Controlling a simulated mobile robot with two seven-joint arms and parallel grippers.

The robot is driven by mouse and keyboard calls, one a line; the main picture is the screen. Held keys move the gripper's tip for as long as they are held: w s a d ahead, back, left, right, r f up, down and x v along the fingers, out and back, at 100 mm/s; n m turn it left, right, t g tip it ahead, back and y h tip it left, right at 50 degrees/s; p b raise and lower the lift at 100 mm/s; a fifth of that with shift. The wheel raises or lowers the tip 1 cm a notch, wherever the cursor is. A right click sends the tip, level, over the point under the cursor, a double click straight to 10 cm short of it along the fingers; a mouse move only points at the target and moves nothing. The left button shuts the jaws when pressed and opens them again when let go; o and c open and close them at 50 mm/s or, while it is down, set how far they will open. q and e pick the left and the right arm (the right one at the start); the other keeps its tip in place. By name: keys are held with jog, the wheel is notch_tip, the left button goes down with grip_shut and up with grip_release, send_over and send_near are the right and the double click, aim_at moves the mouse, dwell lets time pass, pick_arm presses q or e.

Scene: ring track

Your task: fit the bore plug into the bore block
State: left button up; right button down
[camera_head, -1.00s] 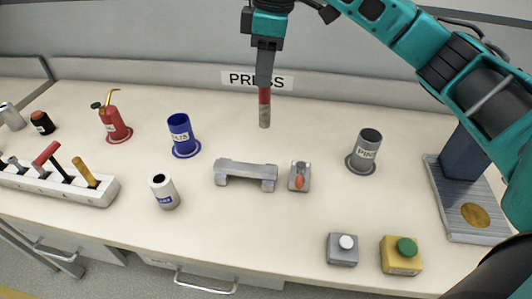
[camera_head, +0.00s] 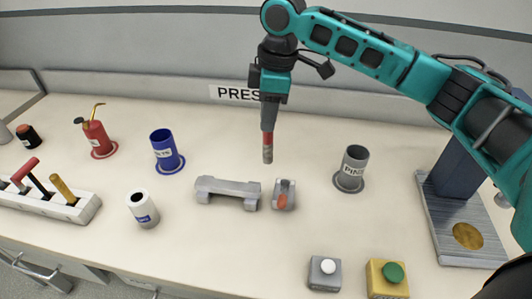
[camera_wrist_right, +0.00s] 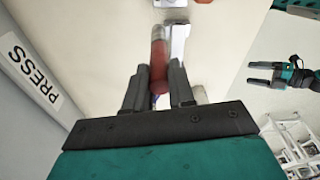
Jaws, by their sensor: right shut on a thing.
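My right gripper (camera_head: 269,118) points down and is shut on the bore plug (camera_head: 268,148), a pin with a red upper part and a grey lower end. The plug hangs upright above the bench, and in the right wrist view it shows between the fingers (camera_wrist_right: 158,60). A small grey block with an orange patch (camera_head: 291,189), which looks like the bore block, sits on the bench just below and right of the plug's tip in the head view. The plug is apart from it. My left gripper (camera_wrist_right: 250,73) shows in the right wrist view, open and empty.
A long grey bridge-shaped fixture (camera_head: 228,188) stands left of the block. A grey PINS cup (camera_head: 351,169), a blue cup (camera_head: 166,151) and a white bottle (camera_head: 143,210) are around. A press (camera_head: 463,210) is at right. Button boxes (camera_head: 323,273) stand in front.

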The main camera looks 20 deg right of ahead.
aim_at(270, 142)
notch_tip(270, 142, down, 10)
jog(key=shift+r+b, duration=0.1)
jog(key=shift+b, duration=0.3)
jog(key=c, duration=1)
grip_release()
jog(key=shift+f, duration=0.2)
jog(key=shift+o, duration=0.2)
jog(key=shift+r, duration=0.1)
